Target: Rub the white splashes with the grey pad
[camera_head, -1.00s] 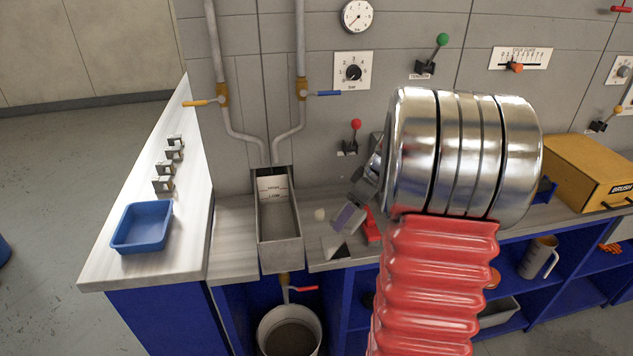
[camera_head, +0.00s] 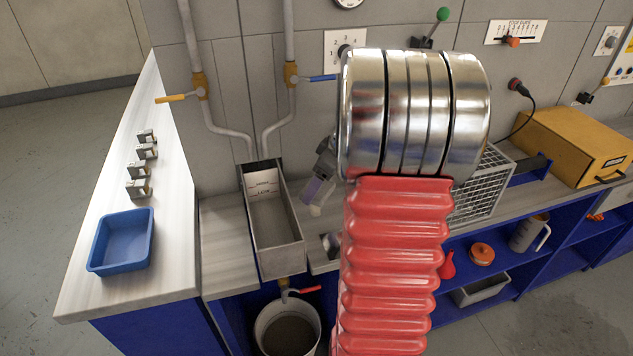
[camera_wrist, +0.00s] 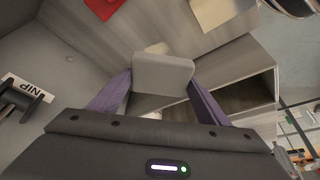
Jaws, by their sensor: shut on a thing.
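My gripper (camera_wrist: 160,82) has its purple fingers shut on the grey pad (camera_wrist: 163,70), which sits between them in the wrist view. In the head view the gripper (camera_head: 317,190) points down over the bench just right of the metal trough, partly hidden by my arm. A pale patch (camera_wrist: 157,47) shows on the bench just beyond the pad's edge; I cannot tell whether it is a white splash. No other splash can be made out clearly. I cannot tell whether the pad touches the bench.
The metal trough (camera_head: 274,228) stands left of the gripper, with a bucket (camera_head: 287,330) below. A blue tray (camera_head: 122,241) is on the left counter. A wire basket (camera_head: 478,190) and yellow box (camera_head: 572,145) are at right. A red item (camera_wrist: 103,7) lies near the pad.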

